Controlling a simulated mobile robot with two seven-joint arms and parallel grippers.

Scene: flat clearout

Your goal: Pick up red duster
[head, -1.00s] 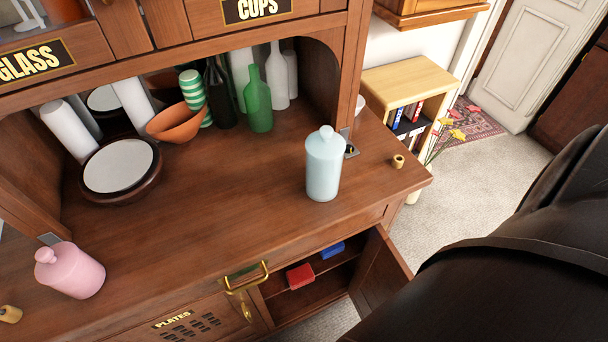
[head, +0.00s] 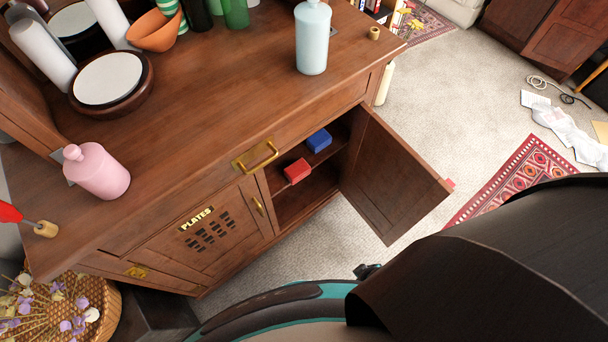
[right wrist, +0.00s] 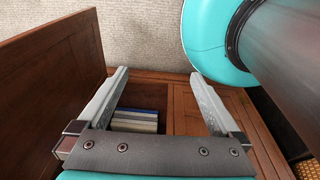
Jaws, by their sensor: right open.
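A red block-shaped duster (head: 298,171) lies on a shelf inside the open cupboard (head: 290,203) in the head view. A similar blue block (head: 319,140) lies just behind it. The cupboard door (head: 395,175) stands open to the right. My right gripper (right wrist: 158,76) is open and empty in the right wrist view, its fingers pointing toward brown wood and grey carpet. A stack of thin, pale-edged items (right wrist: 135,121) shows between the fingers. The red duster cannot be made out in that view. My left gripper is not in view.
On the sideboard top (head: 215,100) stand a pink bottle (head: 96,171), a pale blue bottle (head: 312,38) and an orange bowl (head: 153,31). A wicker basket (head: 107,308) stands at lower left. Carpet (head: 455,100) is open to the right, with a patterned rug (head: 515,180).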

